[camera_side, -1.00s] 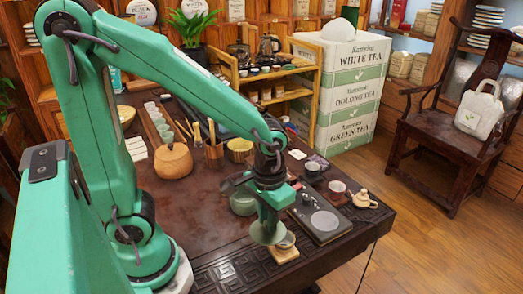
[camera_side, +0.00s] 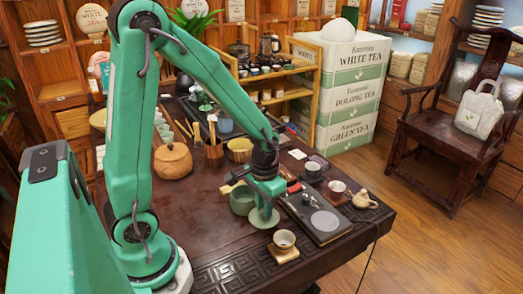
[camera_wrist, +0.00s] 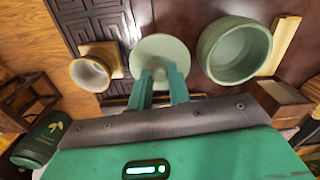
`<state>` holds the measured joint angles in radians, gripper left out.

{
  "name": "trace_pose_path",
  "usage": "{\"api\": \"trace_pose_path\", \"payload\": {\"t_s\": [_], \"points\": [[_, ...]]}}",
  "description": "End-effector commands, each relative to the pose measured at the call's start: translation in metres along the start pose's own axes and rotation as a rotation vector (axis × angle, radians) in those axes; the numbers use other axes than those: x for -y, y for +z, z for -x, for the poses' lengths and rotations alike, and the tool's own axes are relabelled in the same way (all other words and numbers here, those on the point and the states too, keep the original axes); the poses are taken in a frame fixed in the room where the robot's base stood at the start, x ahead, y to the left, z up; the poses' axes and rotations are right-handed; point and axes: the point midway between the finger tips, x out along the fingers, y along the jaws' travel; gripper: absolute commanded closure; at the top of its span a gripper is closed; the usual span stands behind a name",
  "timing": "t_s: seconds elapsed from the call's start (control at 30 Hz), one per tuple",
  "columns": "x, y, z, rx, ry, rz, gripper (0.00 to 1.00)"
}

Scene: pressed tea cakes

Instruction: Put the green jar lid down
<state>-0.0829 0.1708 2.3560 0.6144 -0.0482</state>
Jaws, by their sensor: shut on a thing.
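The green jar lid (camera_side: 262,220) is a pale green disc, roughly level. My gripper (camera_side: 265,205) points down and is shut on the lid's middle. In the wrist view my fingertips (camera_wrist: 162,72) close on the lid (camera_wrist: 158,45), hiding its knob. The lid is low over the dark table, but I cannot tell whether it touches. The open green jar (camera_side: 241,202) stands just left of the lid, and its empty inside shows in the wrist view (camera_wrist: 236,52).
A small cup (camera_side: 284,238) on a wooden coaster (camera_side: 286,256) stands close at the near right of the lid. A dark tray (camera_side: 318,228) with a pale disc lies to the right. A round wooden pot (camera_side: 172,163) stands farther left. Carved front table area is bare.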

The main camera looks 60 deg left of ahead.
Motion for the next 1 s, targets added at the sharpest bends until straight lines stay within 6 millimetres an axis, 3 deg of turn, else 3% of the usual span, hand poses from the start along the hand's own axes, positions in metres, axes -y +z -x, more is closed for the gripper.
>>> {"api": "trace_pose_path", "payload": {"t_s": [0.17, 0.6, 1.0], "points": [[0.000, 0.000, -0.004, 0.002, 0.000, 0.000, 1.00], [0.000, 0.001, -0.039, 0.003, 0.000, 0.000, 1.00], [0.000, 0.000, -0.042, 0.001, 0.000, 0.000, 1.00]]}}
